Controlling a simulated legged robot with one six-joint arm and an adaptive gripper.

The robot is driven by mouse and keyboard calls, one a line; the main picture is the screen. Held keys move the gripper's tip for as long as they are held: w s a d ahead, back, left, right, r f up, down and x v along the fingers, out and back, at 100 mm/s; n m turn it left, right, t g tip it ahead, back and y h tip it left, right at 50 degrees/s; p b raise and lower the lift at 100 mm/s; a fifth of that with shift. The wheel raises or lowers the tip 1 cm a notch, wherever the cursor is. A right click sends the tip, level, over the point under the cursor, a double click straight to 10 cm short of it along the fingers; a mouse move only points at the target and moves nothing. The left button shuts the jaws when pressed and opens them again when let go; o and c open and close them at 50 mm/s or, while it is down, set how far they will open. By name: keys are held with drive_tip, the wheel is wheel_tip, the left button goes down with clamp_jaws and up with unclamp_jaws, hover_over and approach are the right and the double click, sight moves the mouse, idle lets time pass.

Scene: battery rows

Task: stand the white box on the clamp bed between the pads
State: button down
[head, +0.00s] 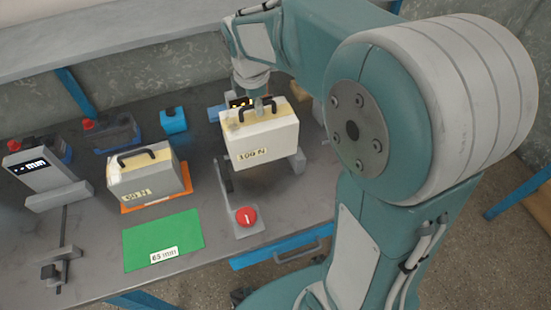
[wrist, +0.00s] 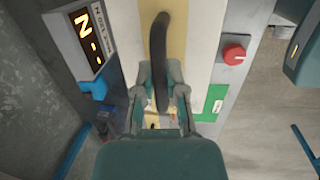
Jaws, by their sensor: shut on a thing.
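The white box (head: 262,138), marked 100 N, has a yellow band on top and a black handle. My gripper (head: 262,104) is shut on the handle (wrist: 160,45); its fingers close around it in the wrist view. The box is upright over the clamp bed (head: 252,190), hiding most of it. A grey clamp part (head: 298,161) shows at the box's right and another (head: 224,176) at its lower left. I cannot tell whether the box touches the bed or hangs just above it. The pads are mostly hidden.
A red button (head: 245,217) is at the clamp's front, a lit display (wrist: 88,38) at its back. To the left are a grey 50 N box (head: 146,176) on an orange mat, a bare green mat (head: 163,240), a measuring gauge (head: 38,170) and blue batteries (head: 112,136).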

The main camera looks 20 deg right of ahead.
sight(251, 118)
drive_tip(key=shift+w+a+f, duration=0.1)
drive_tip(key=shift+a+f, duration=0.05)
drive_tip(key=shift+a, duration=0.1)
drive_tip(key=f, duration=0.2)
drive_tip(key=a+f, duration=0.1)
drive_tip(key=f, duration=0.1)
drive_tip(key=shift+a, duration=0.15)
drive_tip(key=f, duration=0.1)
drive_tip(key=d+f, duration=0.1)
drive_tip(key=f, duration=0.1)
drive_tip(key=d+f, duration=0.1)
drive_tip(key=shift+f, duration=0.4)
drive_tip(key=shift+s+a+f, duration=0.15)
drive_tip(key=shift+s+f, duration=0.15)
drive_tip(key=shift+f, duration=0.2)
drive_tip(key=c, duration=0.7)
unclamp_jaws()
drive_tip(key=shift+a, duration=0.15)
drive_tip(key=shift+a+f, duration=0.15)
drive_tip(key=shift+a, duration=0.45)
drive_tip(key=shift+d+r, duration=0.1)
drive_tip(key=shift+r, duration=0.5)
drive_tip(key=r, duration=0.7)
drive_tip(key=s+r, duration=0.1)
drive_tip(key=r, duration=0.3)
drive_tip(key=shift+a, duration=0.2)
